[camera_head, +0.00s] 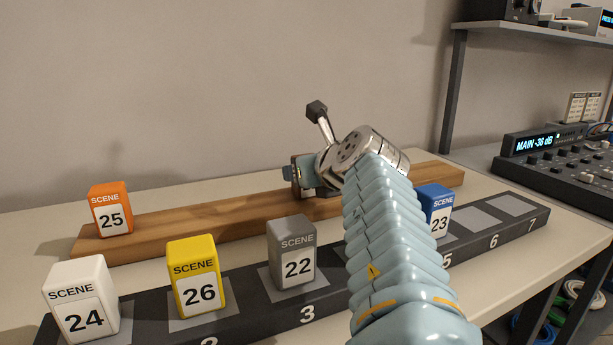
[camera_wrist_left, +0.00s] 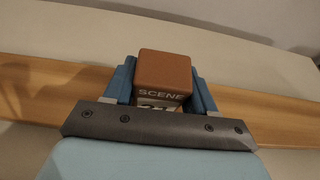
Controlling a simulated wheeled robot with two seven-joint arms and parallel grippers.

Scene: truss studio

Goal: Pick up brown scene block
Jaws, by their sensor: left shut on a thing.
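The brown scene block (camera_wrist_left: 165,68) sits between the two blue fingers of my left gripper (camera_wrist_left: 160,88) in the left wrist view, its label partly hidden by the gripper's dark edge. The fingers are shut on its sides. In the head view only a narrow part of the brown block (camera_head: 296,176) shows beside my left gripper (camera_head: 303,172), at the wooden plank (camera_head: 240,208). I cannot tell whether it touches the plank or is just above it. My right gripper is not in view.
An orange block 25 (camera_head: 110,208) is on the plank's left end. White block 24 (camera_head: 80,300), yellow block 26 (camera_head: 193,275), grey block 22 (camera_head: 291,252) and blue block 23 (camera_head: 437,208) stand on the dark numbered strip (camera_head: 340,293). Pads 6 and 7 are empty. A mixing console (camera_head: 565,160) stands at right.

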